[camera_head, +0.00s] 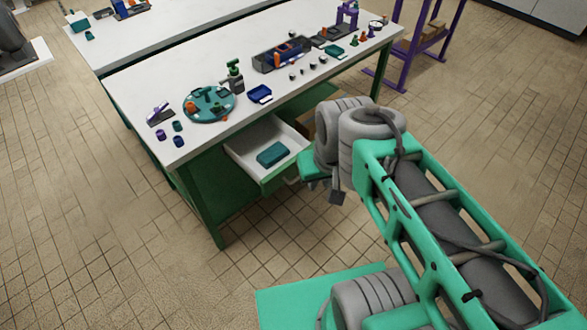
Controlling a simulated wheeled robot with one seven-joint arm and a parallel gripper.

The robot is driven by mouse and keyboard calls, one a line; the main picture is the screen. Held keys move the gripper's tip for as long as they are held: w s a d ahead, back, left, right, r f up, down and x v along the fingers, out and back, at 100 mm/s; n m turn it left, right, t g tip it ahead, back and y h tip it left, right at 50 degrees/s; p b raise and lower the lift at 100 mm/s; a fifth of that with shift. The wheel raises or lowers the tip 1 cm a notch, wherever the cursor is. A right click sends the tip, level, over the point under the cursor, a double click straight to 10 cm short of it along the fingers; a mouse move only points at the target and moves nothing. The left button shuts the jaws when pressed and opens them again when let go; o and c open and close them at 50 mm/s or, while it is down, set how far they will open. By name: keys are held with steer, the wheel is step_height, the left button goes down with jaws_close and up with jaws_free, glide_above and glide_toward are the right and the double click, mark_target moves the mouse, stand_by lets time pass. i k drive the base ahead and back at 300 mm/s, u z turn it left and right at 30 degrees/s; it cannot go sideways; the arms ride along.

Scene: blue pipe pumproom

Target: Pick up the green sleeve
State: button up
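Small sleeve-like cylinders stand at the near left corner of the white workbench. One is dark green-teal (177,126), and a purple one (160,134) and a blue-purple one (178,141) stand close by. The green one is the likeliest green sleeve, but it is too small to be sure. My gripper (326,190) hangs in front of the bench, right of the open drawer and well away from the cylinders. Its fingers are small and partly hidden by my arm, so their opening is unclear. I see nothing held in it.
The open drawer (237,156) juts from the bench front with a teal box (272,154) inside. A round green tray (209,104), a blue tray (260,94) and a parts box (282,56) stand on the bench. A purple frame (407,50) stands behind right. Tiled floor is clear at left.

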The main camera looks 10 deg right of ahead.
mark_target(218, 108)
steer(key=z, duration=0.25)
steer(key=k, duration=0.35)
steer(key=u, duration=1.5)
steer(key=i, duration=1.45)
steer(key=z, duration=0.3)
